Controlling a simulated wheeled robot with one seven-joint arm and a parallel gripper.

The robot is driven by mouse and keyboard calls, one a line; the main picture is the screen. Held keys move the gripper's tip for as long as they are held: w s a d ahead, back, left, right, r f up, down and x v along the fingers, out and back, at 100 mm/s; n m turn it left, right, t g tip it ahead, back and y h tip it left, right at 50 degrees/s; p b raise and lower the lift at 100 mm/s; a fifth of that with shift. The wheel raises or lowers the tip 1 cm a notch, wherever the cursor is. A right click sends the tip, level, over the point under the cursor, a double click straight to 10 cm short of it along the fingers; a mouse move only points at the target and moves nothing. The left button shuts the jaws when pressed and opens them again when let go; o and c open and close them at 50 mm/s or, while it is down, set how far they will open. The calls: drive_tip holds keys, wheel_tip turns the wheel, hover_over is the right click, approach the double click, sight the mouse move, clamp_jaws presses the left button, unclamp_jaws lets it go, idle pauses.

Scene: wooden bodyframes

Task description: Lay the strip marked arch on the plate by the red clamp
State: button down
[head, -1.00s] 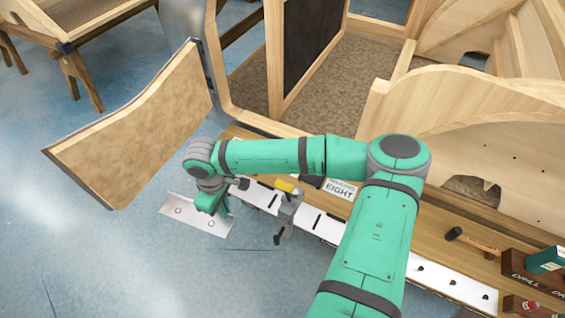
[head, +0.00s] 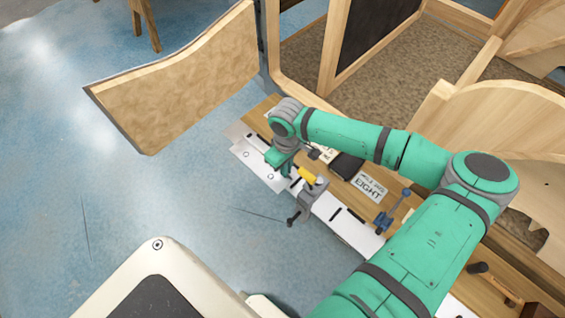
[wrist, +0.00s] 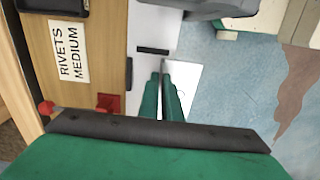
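My gripper (head: 283,170) is low over the bench's left end. In the wrist view its two green fingers (wrist: 163,90) are close together, shut on the upright edge of a pale metal strip (wrist: 185,78). In the head view this strip (head: 258,166), with small holes, juts out over the floor side, alongside the plate; no arch mark is readable. The long white slotted plate (head: 345,224) runs along the bench edge, also left of the fingers in the wrist view (wrist: 150,30). A red clamp (wrist: 108,103) shows partly beside the plate; my gripper hides it in the head view. Contact between strip and plate is unclear.
A yellow-handled clamp (head: 312,184) and a blue clamp (head: 390,212) stand along the plate. A card marked EIGHT (head: 369,186) and a black case (head: 347,165) lie on the bench. A RIVETS MEDIUM card (wrist: 70,50) shows in the wrist view. Floor left of the bench is open.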

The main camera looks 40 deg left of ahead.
drive_tip(key=shift+f, duration=0.75)
drive_tip(key=shift+w+a+f, duration=0.1)
drive_tip(key=shift+w, duration=2)
drive_tip(key=shift+w+a, duration=0.15)
drive_tip(key=shift+w+d, duration=0.3)
drive_tip(key=shift+d, duration=0.1)
drive_tip(key=shift+s+a, duration=0.1)
drive_tip(key=shift+a, duration=0.15)
drive_tip(key=shift+d, duration=0.25)
drive_tip(key=shift+a, duration=0.15)
